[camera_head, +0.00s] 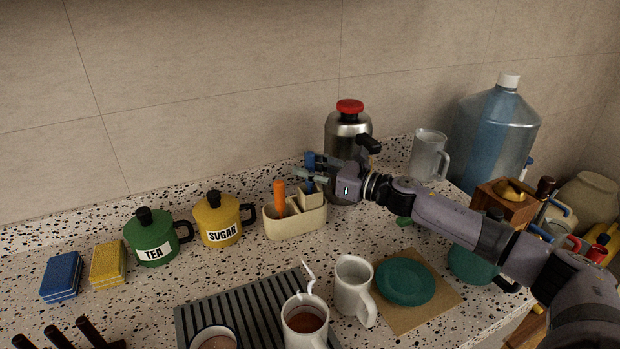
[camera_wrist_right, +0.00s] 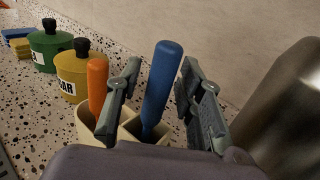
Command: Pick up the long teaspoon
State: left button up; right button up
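A cream two-part holder (camera_head: 293,226) stands on the speckled counter. An orange handle (camera_head: 280,198) and a blue handle (camera_head: 309,161) stick up from it. The lower ends of both are hidden in the holder, so I cannot tell by shape which is the long teaspoon. My right gripper (camera_head: 310,172) is open over the holder's right part. In the right wrist view the blue handle (camera_wrist_right: 161,84) stands between the open fingers (camera_wrist_right: 163,104), with a gap visible on each side. The orange handle (camera_wrist_right: 97,86) is outside the left finger. My left gripper is not in view.
A steel flask (camera_head: 343,131) with a red top stands close behind and right of my right gripper. Yellow sugar (camera_head: 218,220) and green tea (camera_head: 152,238) pots stand left of the holder. White mugs (camera_head: 354,288) and a ribbed rack (camera_head: 250,311) are in front.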

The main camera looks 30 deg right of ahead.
jog(key=c, duration=0.7)
jog(key=shift+r, duration=0.15)
